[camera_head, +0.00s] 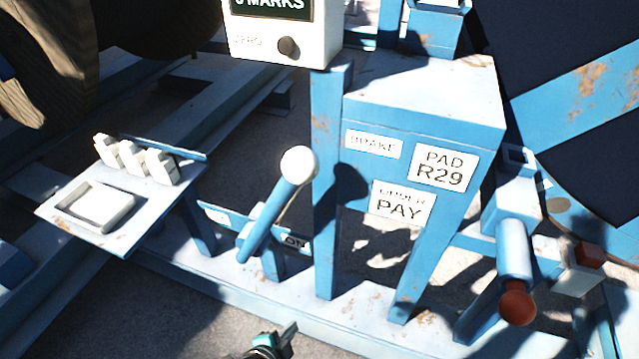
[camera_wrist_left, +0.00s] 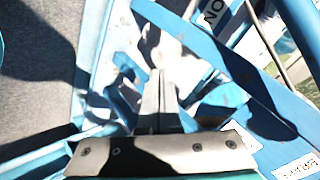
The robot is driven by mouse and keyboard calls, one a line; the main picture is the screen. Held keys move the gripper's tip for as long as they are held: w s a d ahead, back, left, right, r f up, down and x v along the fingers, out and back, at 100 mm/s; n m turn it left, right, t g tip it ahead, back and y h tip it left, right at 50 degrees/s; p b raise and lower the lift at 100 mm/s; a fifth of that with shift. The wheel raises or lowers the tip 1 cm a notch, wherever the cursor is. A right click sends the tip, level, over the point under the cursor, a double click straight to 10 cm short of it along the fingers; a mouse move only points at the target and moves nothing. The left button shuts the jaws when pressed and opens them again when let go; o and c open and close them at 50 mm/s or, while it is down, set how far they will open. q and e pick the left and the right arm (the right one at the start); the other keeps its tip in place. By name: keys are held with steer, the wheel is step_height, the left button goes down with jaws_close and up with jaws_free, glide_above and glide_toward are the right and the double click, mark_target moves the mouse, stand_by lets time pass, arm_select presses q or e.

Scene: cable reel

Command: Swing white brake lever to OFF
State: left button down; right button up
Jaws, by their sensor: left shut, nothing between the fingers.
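The brake lever (camera_head: 272,218) is a blue bar with a round white knob (camera_head: 299,163) on its upper end. It leans up and to the right in the head view. A blue plate behind it carries an ON label (camera_head: 295,243) at its right; the marking at its left end is too small to read. My left gripper (camera_head: 289,330) is at the bottom edge of the head view, below and in front of the lever, apart from the knob. In the left wrist view its fingers (camera_wrist_left: 158,98) are together and empty, with part of the ON label (camera_wrist_left: 214,12) beyond. My right gripper is not seen.
A blue stand (camera_head: 430,100) with BRAKE, PAD R29 and PAY labels rises right of the lever. A small panel (camera_head: 130,240) with white blocks is at left. A crank with a red knob (camera_head: 517,307) is at right. A counter box (camera_head: 280,40) hangs above.

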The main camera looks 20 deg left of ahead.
arm_select(q)
steer(key=w+d+r+m+t, duration=0.1)
steer(key=w+r+m+t, duration=0.1)
steer(key=r, duration=0.8)
steer(key=w+d+r+m+t+h, duration=0.1)
steer(key=w+r+m+t, duration=0.2)
steer(key=r, duration=0.7)
steer(key=w+d+r+m+t+h+p, duration=0.1)
steer(key=w+r+m, duration=0.3)
steer(key=r, duration=0.6)
steer(key=shift+w+m+t, duration=0.3)
steer(key=shift+m+t, duration=0.2)
steer(key=shift+t, duration=0.3)
steer(key=w+d, duration=0.2)
steer(key=w, duration=0.8)
steer(key=a+p, duration=0.1)
steer(key=a, duration=0.1)
steer(key=a+p, duration=0.1)
steer(key=a, duration=0.1)
steer(key=shift+s+r, duration=0.2)
steer(key=shift+s, duration=0.2)
steer(key=shift+a, duration=0.15)
